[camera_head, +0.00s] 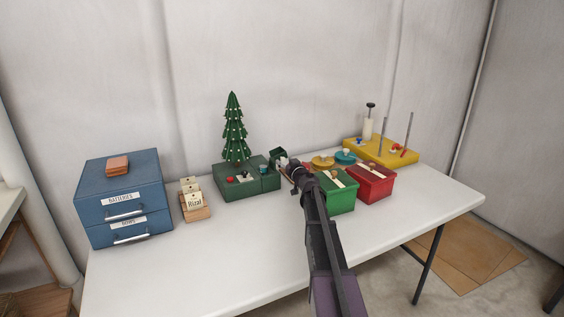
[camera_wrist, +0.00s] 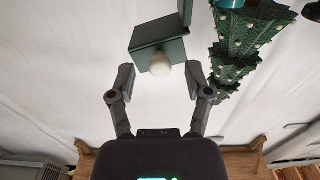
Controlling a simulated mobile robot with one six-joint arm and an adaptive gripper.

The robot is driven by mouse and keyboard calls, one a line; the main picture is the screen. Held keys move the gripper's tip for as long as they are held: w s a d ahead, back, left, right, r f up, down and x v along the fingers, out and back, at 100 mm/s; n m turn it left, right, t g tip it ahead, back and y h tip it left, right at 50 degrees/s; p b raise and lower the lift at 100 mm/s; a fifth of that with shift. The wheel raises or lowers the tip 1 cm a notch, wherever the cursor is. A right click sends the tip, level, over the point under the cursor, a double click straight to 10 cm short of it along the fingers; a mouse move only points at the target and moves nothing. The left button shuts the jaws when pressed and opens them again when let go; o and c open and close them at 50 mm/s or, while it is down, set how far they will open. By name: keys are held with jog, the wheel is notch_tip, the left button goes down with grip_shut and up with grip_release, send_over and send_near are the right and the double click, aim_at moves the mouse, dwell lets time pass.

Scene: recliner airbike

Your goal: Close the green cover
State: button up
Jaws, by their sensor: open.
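The green cover (camera_head: 278,152) stands raised at the right end of the dark green base box (camera_head: 232,190), close to my gripper. In the wrist view the cover (camera_wrist: 152,46) is a small dark green panel with a round whitish knob (camera_wrist: 160,65) on it. My gripper (camera_wrist: 160,82) is open, with one finger on each side of the knob's line. The knob appears just ahead of the fingertips, and I cannot tell whether anything touches. In the head view my arm hides part of the area around the gripper.
A Christmas tree (camera_head: 234,130) stands on the base box, beside a teal cup (camera_head: 263,169). A green bin (camera_head: 338,200) and a red bin (camera_head: 377,188) stand right of my arm. A blue drawer cabinet (camera_head: 122,198) stands left. The table's front left (camera_head: 200,265) is clear.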

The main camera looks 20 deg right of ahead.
jog(key=shift+w, duration=0.85)
